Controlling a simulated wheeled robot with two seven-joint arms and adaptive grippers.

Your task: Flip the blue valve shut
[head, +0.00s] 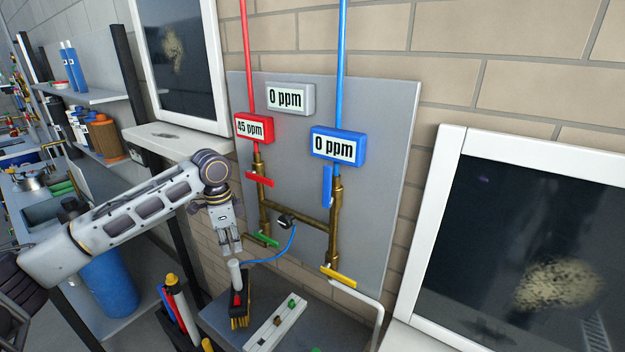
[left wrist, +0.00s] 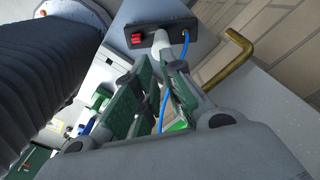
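The blue valve handle (head: 327,187) is on the brass pipe below the blue 0 ppm display (head: 338,146), on the grey wall panel. The handle stands upright, in line with the pipe. My left gripper (head: 231,250) points down, left of and below the blue handle, clear of it. Its fingers look apart in the left wrist view (left wrist: 163,65), with a white probe (left wrist: 158,42) on a blue cable just beyond or between the tips; contact is unclear. The probe also shows in the head view (head: 235,272). My right gripper is out of view.
A red handle (head: 260,179) lies across its pipe under the red 45 ppm display (head: 254,128). Green (head: 262,239) and yellow (head: 338,277) handles sit lower. The blue cable (head: 275,258) runs to a black panel socket. A bench (head: 222,312) holds a white rack (head: 276,322) below.

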